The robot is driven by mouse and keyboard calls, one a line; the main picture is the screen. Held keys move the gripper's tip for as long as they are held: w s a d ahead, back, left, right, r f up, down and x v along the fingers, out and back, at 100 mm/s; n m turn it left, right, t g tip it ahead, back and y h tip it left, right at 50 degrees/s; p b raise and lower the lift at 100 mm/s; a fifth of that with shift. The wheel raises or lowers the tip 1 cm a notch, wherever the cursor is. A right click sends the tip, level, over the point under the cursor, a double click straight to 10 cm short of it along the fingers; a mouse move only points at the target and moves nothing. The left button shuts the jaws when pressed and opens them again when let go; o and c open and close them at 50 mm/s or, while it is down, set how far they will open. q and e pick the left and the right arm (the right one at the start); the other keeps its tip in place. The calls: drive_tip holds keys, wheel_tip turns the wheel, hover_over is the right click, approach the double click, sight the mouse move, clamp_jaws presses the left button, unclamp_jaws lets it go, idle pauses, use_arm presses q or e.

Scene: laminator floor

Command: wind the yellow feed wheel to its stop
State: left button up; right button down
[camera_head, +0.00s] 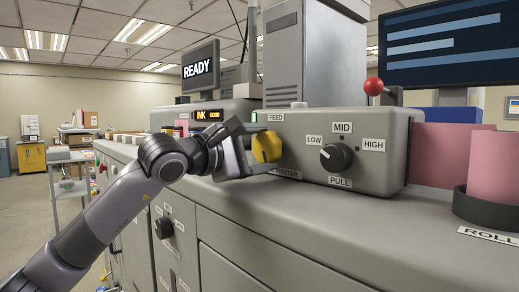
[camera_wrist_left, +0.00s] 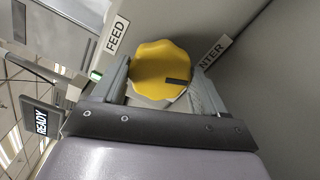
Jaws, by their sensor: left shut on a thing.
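The yellow feed wheel (camera_head: 267,146) sits on the left end of a grey machine housing, under the FEED label (camera_head: 275,117). My left gripper (camera_head: 262,152) reaches in from the left and is shut on the wheel. In the left wrist view, the wheel (camera_wrist_left: 161,70) has a scalloped rim and a dark mark pointing right. The gripper's two fingers (camera_wrist_left: 160,88) lie on either side of it. The wheel's shaft is hidden. My right gripper is not in view.
A dark selector knob (camera_head: 336,157) marked LOW, MID and HIGH is right of the wheel. A red ball-topped lever (camera_head: 374,87) rises behind the housing. A pink roll (camera_head: 493,165) stands at the right. The grey counter in front is clear.

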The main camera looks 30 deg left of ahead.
use_arm(q)
drive_tip(key=shift+f, duration=0.1)
idle(0.4)
drive_tip(key=o, duration=0.8)
drive_tip(key=shift+c, duration=0.2)
drive_tip(key=b+v, duration=0.1)
drive_tip(key=v, duration=0.5)
drive_tip(key=shift+a, duration=0.15)
drive_tip(key=shift+s+a, duration=0.1)
drive_tip(key=shift+s, duration=0.45)
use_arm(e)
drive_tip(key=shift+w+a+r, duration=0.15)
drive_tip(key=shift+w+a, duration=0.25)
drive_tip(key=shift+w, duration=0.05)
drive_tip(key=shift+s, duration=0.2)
